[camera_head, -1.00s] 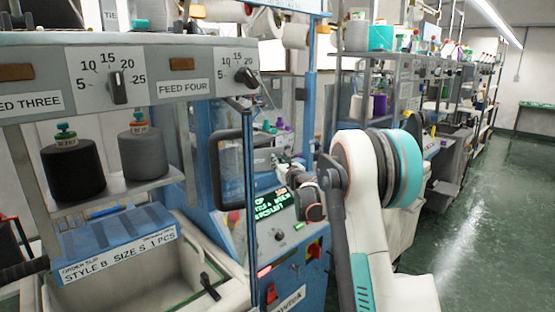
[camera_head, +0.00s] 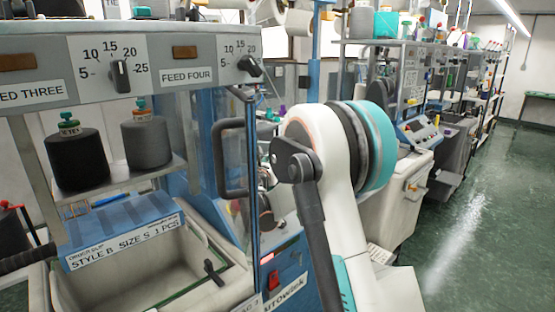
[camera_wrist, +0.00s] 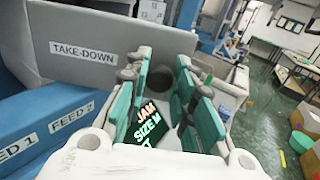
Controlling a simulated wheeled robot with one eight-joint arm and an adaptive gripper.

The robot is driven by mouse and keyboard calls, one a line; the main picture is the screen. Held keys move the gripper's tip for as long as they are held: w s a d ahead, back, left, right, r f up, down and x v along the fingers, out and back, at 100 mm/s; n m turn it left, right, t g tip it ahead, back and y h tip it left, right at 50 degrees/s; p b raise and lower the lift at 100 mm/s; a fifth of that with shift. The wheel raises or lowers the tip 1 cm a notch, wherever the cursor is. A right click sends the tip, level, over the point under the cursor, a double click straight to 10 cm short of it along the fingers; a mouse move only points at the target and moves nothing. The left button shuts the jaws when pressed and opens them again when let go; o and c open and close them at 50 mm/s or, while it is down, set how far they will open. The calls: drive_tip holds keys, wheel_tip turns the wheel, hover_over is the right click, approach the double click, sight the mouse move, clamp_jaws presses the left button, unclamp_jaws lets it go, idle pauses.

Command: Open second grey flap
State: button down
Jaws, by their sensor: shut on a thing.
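A grey panel labelled TAKE-DOWN (camera_wrist: 100,52) fills the upper left of the wrist view, likely a grey flap. My gripper (camera_wrist: 168,85) with its teal pads is at the panel's right end. In the head view the gripper tip is hidden behind my arm and the glazed door.
Blue covers labelled FEED 2 (camera_wrist: 72,118) and FEED 1 lie left of my gripper. In the head view a glazed door with a dark handle (camera_head: 222,160) stands close left of my arm. Green floor (camera_head: 480,200) is clear at the right.

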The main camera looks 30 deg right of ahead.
idle(0.4)
drive_tip(key=c, duration=1.3)
unclamp_jaws()
drive_tip(key=shift+c, duration=0.2)
wheel_tip(320, 180, up, 10)
drive_tip(key=shift+c, duration=0.6)
